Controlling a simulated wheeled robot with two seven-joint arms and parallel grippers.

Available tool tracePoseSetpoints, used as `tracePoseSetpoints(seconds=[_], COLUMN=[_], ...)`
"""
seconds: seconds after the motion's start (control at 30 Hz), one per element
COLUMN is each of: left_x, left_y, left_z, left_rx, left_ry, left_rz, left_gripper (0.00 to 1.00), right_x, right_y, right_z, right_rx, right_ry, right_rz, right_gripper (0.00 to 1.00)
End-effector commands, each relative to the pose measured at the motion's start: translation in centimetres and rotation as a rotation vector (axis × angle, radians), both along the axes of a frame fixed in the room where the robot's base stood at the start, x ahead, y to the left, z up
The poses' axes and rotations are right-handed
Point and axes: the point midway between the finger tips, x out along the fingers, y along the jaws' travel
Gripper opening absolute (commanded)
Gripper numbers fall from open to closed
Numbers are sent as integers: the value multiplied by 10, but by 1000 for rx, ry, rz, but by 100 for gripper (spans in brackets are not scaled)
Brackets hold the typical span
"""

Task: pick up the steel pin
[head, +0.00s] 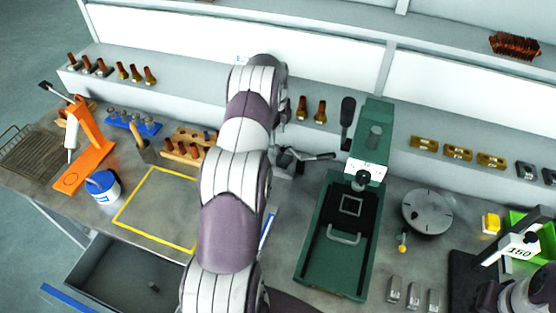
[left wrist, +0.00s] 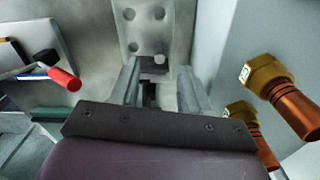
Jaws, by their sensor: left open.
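My left gripper (left wrist: 160,72) is open in the left wrist view, its two fingers apart in front of a grey metal block (left wrist: 143,28) with round holes. A small pale round end (left wrist: 160,60) shows at the block's lower edge, between the fingers; it may be the steel pin, but I cannot be sure. In the head view my left arm reaches up the middle and hides most of the gripper and the bench behind it. A small dark cylinder (head: 154,287) lies in the open drawer. My right gripper is not clearly visible.
Copper-coloured bolts with brass heads (left wrist: 264,75) stand close on the right in the wrist view. In the head view a green press (head: 310,270) stands right of my arm, a blue rack (head: 150,128) and orange stand (head: 92,145) left. The yellow-outlined area (head: 155,205) is clear.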

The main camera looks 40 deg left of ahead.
Motion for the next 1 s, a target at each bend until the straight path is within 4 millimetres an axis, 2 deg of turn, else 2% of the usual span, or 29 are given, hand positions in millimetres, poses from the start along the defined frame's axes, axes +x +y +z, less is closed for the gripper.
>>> tracePoseSetpoints(seconds=[0.07, 0.13, 0.23, 0.33, 0.57, 0.6, 0.73, 1.0], left_x=[1, 1, 3, 3, 3, 3, 3, 3], left_y=[0, -3, -7, -6, -5, -6, -6, -5], left_z=[-7, -16, -29, -48, -56, -56, -55, -55], left_rx=[0, 0, -1, 0, 1, 1, 1, 1], left_ry=[-1, 0, 3, 1, -2, -2, -2, -2], left_rz=[0, -1, -2, -1, 0, 0, 0, 0], left_gripper=[46, 46, 46, 46, 46, 43, 1, 0], right_x=[0, 0, 0, 1, 0, 0, 0, 0], right_y=[0, 0, 0, 0, 0, 0, 0, 0], right_z=[-3, 1, 20, 22, 20, 20, 20, 20], right_rx=[0, 0, 0, 0, 0, 0, 0, 0], right_ry=[-1, -1, -1, -2, -1, -1, -1, -1], right_rz=[0, 0, 0, 0, 0, 0, 0, 0], right_gripper=[0, 0, 0, 0, 0, 0, 0, 0])
